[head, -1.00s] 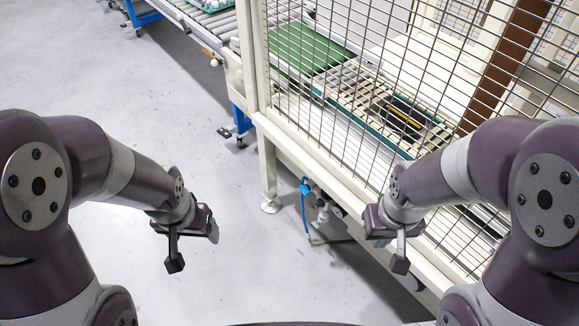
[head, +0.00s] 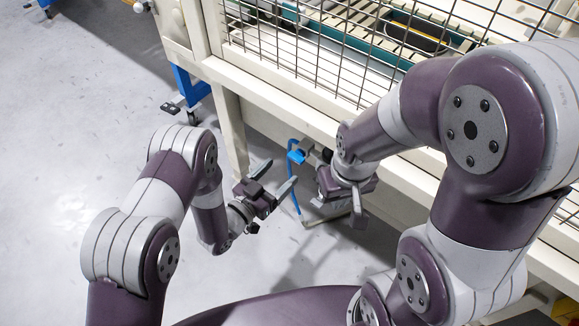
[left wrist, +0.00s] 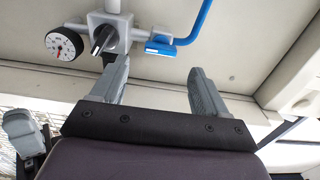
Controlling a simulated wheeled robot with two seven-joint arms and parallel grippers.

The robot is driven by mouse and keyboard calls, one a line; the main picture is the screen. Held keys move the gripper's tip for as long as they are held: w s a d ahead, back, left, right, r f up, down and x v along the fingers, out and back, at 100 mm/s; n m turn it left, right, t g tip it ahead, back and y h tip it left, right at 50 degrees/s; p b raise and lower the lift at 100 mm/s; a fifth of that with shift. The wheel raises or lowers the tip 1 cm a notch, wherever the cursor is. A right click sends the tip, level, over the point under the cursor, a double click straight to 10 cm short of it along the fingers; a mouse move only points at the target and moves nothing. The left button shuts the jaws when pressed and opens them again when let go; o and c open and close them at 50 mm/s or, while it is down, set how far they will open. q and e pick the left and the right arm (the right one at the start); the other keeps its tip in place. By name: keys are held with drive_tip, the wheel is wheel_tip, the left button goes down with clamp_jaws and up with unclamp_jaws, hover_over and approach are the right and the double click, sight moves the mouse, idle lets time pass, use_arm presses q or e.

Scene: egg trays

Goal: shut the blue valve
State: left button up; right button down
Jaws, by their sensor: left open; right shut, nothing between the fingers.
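The blue valve (head: 297,156) is a small blue handle on the pipework below the fenced machine's frame. In the left wrist view the blue valve (left wrist: 160,46) sits just beyond the gap between the fingertips, beside a black knob (left wrist: 102,38). My left gripper (head: 278,178) is open and empty, its fingers pointing toward the valve and apart from it. Both fingers of the left gripper (left wrist: 158,68) show in the left wrist view. My right gripper (head: 358,211) is shut and empty, just right of the valve, and hides part of the pipework.
A white round gauge (left wrist: 65,44) is left of the knob. A blue hose (head: 294,200) hangs down from the valve. The machine frame (head: 285,115) and wire mesh (head: 300,55) stand above and behind. Open grey floor (head: 70,150) lies to the left.

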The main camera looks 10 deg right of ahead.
sight(293, 159)
use_arm(q)
drive_tip(key=b+x, duration=0.1)
drive_tip(key=x, duration=0.4)
drive_tip(key=shift+d, duration=0.1)
drive_tip(key=shift+c, duration=0.3)
drive_tip(key=c, duration=1)
